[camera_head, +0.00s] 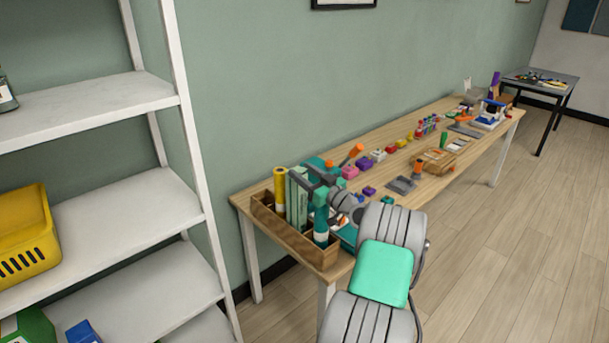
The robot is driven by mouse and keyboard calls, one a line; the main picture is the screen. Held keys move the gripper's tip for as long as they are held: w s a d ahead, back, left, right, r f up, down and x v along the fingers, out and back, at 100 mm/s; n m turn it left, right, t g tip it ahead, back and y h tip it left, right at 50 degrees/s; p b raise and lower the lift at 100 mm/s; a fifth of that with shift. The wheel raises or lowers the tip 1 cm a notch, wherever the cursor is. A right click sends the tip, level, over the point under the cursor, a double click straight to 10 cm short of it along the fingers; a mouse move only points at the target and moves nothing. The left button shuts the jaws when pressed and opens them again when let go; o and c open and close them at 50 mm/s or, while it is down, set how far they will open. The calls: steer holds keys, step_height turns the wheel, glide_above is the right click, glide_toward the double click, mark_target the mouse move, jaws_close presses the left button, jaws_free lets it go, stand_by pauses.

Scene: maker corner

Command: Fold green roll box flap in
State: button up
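A pale green upright box (297,203), which looks like the green roll box, stands in a wooden open-top holder (296,241) at the near left end of the long table. Its flap is too small to make out. My gripper (308,181) is at the top right of this box, with my grey arm reaching in from the lower right. The fingers are small and overlap the box top, so I cannot tell whether they touch it or how wide they are.
A yellow roll (279,192) stands left of the box and a teal roll (321,226) to its right. Small coloured items and a wooden tray (438,161) lie farther along the table (398,146). White shelves (110,214) stand at left. Floor is clear at right.

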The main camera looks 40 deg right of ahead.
steer(key=o, duration=0.5)
steer(key=shift+c, duration=0.2)
steer(key=shift+s+f, duration=0.15)
steer(key=shift+s, duration=0.2)
steer(key=s+b, duration=0.1)
steer(key=s, duration=0.1)
steer(key=s+b, duration=0.1)
steer(key=s, duration=0.1)
steer(key=s+f+b, duration=0.1)
steer(key=s, duration=0.1)
steer(key=shift+s+d, duration=0.1)
steer(key=shift+d, duration=0.05)
steer(key=shift+s+r, duration=0.15)
steer(key=shift+s, duration=0.3)
